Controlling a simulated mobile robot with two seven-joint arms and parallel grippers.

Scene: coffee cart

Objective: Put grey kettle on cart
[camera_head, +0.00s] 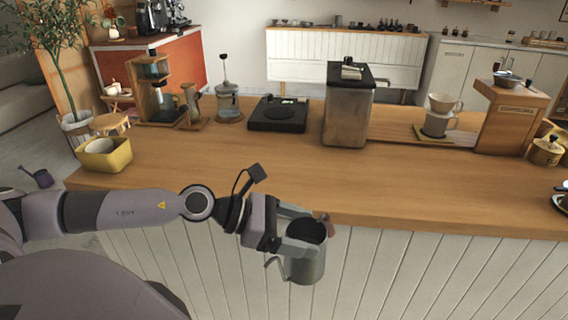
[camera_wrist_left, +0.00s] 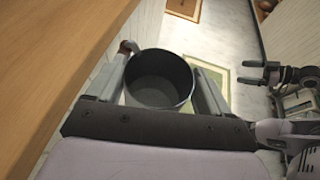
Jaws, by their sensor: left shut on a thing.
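The kettle hangs upright in front of the cart's white panelled front. In the left wrist view the kettle (camera_wrist_left: 158,88) sits between the fingers (camera_wrist_left: 155,90), beside the wooden edge. The cart (camera_head: 215,170) has a wooden top. My right gripper (camera_wrist_left: 257,73) shows at the right of the left wrist view, open and empty.
The front middle of the top is clear. The cart's front edge lies close to the kettle.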

